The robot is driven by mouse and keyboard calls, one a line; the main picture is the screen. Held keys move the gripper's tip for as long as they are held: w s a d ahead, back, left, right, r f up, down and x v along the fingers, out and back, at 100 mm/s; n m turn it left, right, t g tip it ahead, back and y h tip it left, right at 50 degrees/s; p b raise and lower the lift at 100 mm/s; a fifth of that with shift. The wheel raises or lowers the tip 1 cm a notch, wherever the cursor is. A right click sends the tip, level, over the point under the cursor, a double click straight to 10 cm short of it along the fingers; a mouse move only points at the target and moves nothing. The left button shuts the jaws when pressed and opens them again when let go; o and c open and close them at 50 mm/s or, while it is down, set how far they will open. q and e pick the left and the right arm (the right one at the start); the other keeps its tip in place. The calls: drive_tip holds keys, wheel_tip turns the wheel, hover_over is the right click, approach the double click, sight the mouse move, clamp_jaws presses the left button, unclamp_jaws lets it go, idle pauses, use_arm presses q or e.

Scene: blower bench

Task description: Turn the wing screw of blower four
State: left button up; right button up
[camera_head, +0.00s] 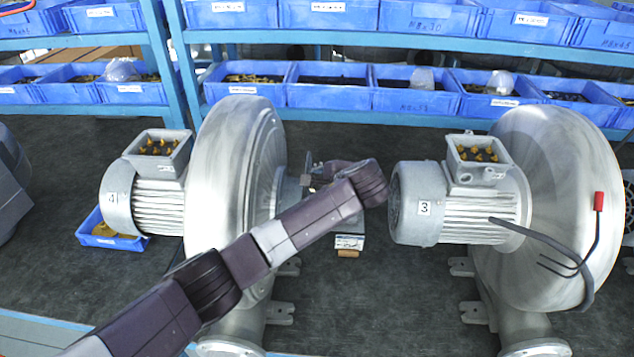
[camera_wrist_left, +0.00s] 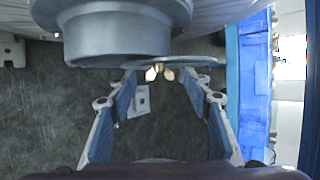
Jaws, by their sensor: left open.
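Blower four (camera_head: 237,150), a grey cast housing with a motor marked 4 (camera_head: 113,199), stands on the dark bench at the left. In the left wrist view its round inlet (camera_wrist_left: 118,35) fills the top. A small brass-coloured wing screw (camera_wrist_left: 158,73) shows at the edge of the thin plate beneath the inlet. My left gripper (camera_head: 308,180) is at the right side of blower four. In the left wrist view my left gripper (camera_wrist_left: 159,80) is open, its fingers on either side of the wing screw with gaps. The screw cannot be made out in the head view.
Blower three (camera_head: 550,190) stands to the right, with a dark cable (camera_head: 545,238) hanging over it. Blue bins (camera_head: 330,95) line the shelves behind. A blue tray (camera_head: 128,243) sits by motor four. A small labelled box (camera_head: 349,241) lies between the blowers.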

use_arm(q)
drive_tip(key=shift+d+f, duration=0.1)
drive_tip(key=shift+c, duration=1.1)
drive_tip(key=c, duration=0.9)
drive_tip(key=shift+f, duration=0.1)
drive_tip(key=t+b, duration=0.2)
drive_tip(key=b, duration=0.1)
drive_tip(key=n+t+y+b, duration=0.1)
drive_tip(key=t+b, duration=0.1)
drive_tip(key=b, duration=0.2)
drive_tip(key=f+n+t+b, duration=0.1)
drive_tip(key=t+b, duration=0.1)
drive_tip(key=b, duration=0.1)
drive_tip(key=shift+s+b, duration=0.2)
drive_tip(key=shift+b, duration=0.15)
use_arm(e)
wheel_tip(320, 180, down, 11)
drive_tip(key=shift+a+r, duration=0.2)
drive_tip(key=shift+a, duration=0.2)
